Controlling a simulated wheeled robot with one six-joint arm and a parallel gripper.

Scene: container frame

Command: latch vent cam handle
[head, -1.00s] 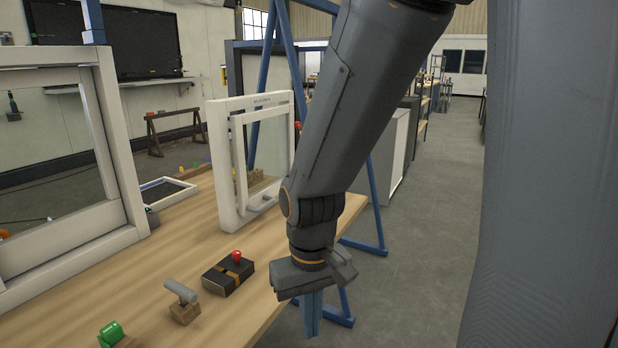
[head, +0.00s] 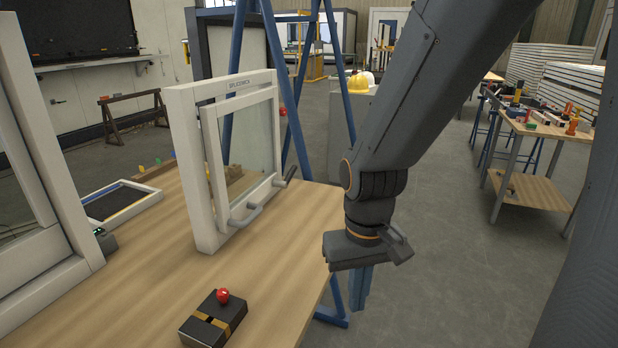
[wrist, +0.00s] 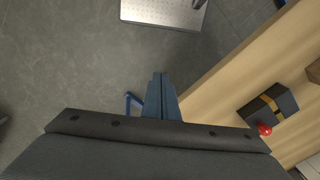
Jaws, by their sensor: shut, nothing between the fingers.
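A small white-framed vent window (head: 222,165) stands upright on the wooden bench in the head view. A grey cam handle (head: 246,216) sits at the lower edge of its inner sash. A second grey lever (head: 286,177) shows at the lower right corner of the frame. The sash looks slightly proud of the frame; I cannot tell if it is latched. My gripper (head: 360,290) points down beyond the bench's right edge, to the right of the window and apart from it. Its blue fingers (wrist: 160,98) are shut and empty in the wrist view.
A black box with a red knob (head: 213,318) lies on the bench (head: 275,270) near its front. A large white frame (head: 45,170) stands at the left. A dark tray (head: 120,200) lies behind. Blue trestle legs (head: 334,316) are close to my gripper.

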